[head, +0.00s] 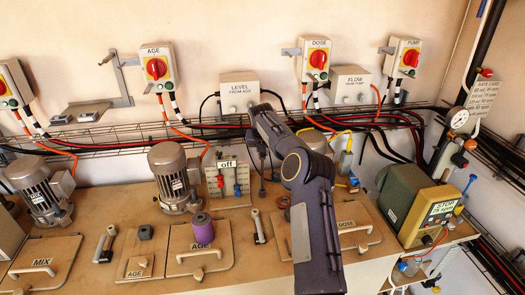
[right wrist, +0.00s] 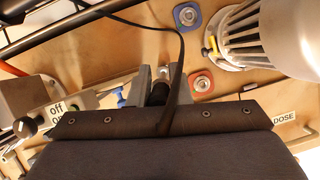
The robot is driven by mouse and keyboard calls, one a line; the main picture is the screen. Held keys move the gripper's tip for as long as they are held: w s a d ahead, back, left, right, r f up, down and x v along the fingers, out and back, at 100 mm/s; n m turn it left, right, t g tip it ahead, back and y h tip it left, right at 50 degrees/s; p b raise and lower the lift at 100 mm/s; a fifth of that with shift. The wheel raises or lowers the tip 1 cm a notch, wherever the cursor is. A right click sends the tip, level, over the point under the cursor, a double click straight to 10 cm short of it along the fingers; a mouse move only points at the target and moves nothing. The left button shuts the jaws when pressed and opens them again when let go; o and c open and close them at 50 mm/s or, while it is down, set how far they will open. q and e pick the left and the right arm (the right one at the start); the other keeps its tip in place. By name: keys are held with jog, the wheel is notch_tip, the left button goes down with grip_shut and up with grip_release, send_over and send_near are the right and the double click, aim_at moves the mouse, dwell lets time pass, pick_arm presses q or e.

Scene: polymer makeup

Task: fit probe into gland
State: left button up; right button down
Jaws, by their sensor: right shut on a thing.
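My right gripper (head: 262,158) hangs over the bench behind its own forearm in the head view. In the right wrist view the gripper (right wrist: 155,88) is shut on a dark cylindrical probe (right wrist: 158,94), partly hidden by the hand and by a black cable. Two square plates with metal ring fittings, one blue (right wrist: 187,17) and one red (right wrist: 202,83), lie on the bench beside the fingers. I cannot tell which fitting is the gland. The probe appears apart from both plates. My left gripper is not in view.
A motor (head: 176,178) and a block with an off sign (head: 228,180) stand left of my arm; a green stop-marked box (head: 417,210) stands right. A purple cylinder (head: 202,229) sits on a hatch. A wire cable tray (head: 140,135) runs along the wall.

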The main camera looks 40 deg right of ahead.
dwell(0.5)
jog(key=shift+f+b, duration=2.15)
jog(key=shift+f, duration=3.6)
jog(key=shift+r, duration=0.1)
